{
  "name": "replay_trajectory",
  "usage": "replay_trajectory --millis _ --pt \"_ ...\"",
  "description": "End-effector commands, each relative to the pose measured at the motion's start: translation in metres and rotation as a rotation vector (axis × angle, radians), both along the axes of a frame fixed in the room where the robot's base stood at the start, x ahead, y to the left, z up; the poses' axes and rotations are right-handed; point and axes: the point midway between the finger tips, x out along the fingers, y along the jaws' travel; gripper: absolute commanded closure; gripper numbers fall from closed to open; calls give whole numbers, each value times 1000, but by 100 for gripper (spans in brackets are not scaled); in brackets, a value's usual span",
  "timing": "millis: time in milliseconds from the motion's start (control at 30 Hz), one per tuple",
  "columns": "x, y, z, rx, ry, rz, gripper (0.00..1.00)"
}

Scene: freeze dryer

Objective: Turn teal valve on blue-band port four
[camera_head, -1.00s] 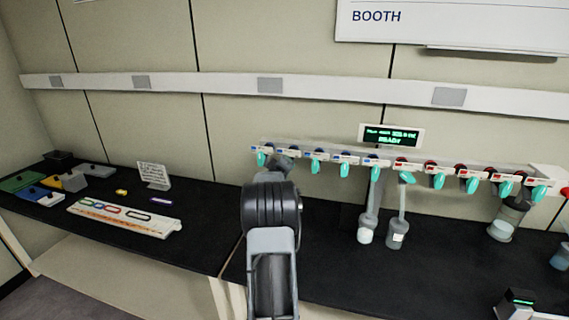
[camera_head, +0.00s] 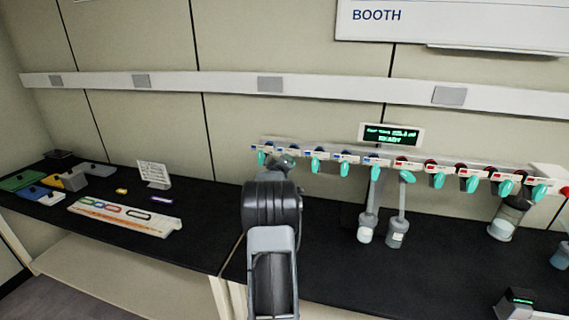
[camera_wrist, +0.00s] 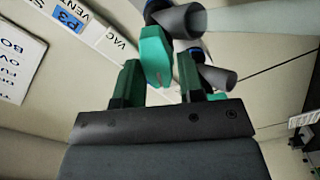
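A row of teal valves hangs from a white manifold rail (camera_head: 421,161) in the head view; the left ports have blue bands, the right ones red. My gripper (camera_wrist: 158,82) is at the left, blue-band part of the rail, mostly hidden behind my arm in the head view. In the wrist view its two green fingers are apart, with one teal valve (camera_wrist: 155,56) between and just beyond their tips. Contact cannot be told. A blue "P3" label (camera_wrist: 70,21) shows at upper left; which port this valve belongs to is unclear.
Two flasks (camera_head: 366,228) (camera_head: 397,233) hang below the middle of the rail, and another container (camera_head: 507,222) hangs at the right. A lit display (camera_head: 391,135) stands above the rail.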

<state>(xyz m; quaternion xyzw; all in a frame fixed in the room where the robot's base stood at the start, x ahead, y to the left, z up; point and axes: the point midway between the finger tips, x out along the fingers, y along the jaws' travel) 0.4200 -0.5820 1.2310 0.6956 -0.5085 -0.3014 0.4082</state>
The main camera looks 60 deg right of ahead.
Motion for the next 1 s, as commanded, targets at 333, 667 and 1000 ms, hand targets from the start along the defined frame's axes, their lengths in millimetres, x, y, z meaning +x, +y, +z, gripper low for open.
replay_trajectory --millis 333,667,1000 --pt "1 1 2 -2 -3 2 53" --pt "-11 39 0 -5 -5 2 53" --pt "-32 102 0 -4 -3 2 53"
